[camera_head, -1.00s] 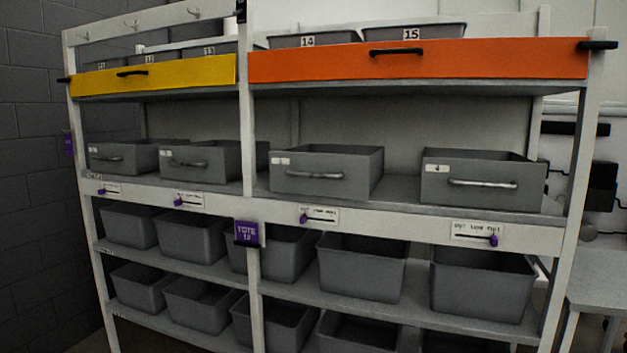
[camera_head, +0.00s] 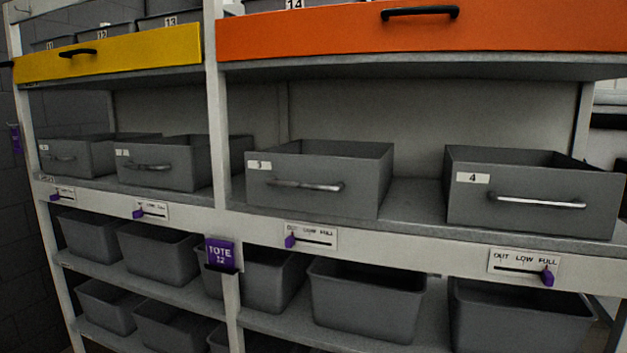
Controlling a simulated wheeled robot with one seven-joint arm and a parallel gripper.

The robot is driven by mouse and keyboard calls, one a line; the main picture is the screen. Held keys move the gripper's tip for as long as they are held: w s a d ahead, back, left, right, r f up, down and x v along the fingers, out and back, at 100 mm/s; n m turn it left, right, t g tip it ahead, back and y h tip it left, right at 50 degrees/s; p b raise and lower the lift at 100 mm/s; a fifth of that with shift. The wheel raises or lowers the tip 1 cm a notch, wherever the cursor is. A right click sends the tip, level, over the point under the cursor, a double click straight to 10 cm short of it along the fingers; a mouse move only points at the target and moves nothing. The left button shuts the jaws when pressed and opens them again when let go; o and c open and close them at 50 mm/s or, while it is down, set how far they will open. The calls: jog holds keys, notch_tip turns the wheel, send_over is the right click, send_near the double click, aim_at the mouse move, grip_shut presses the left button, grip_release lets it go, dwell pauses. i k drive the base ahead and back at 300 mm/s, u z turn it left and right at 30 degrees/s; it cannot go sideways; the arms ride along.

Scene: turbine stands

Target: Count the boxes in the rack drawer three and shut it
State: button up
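Drawer three (camera_head: 325,200) is a grey open-topped drawer with a metal bar handle and a small "3" label. It sits on the rack's middle shelf, right of the central post. Its inside is mostly hidden behind its front, and I see no boxes in it from here. I cannot tell how far it is pulled out. Below it on the shelf edge is an OUT/LOW/FULL slider (camera_head: 310,237) with its purple knob at the OUT end. My gripper is not in view.
Drawer four (camera_head: 535,215) stands to the right, its slider knob at FULL. Two more grey drawers (camera_head: 163,177) stand left of the post. Yellow (camera_head: 110,55) and orange (camera_head: 430,38) panels front the top shelf. Grey totes (camera_head: 367,305) fill the lower shelves. A purple tote sign (camera_head: 220,254) hangs on the post.

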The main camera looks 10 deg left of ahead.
aim_at(342, 178)
jog(key=u, duration=0.6)
jog(key=i, duration=0.9)
jog(key=u, duration=0.75)
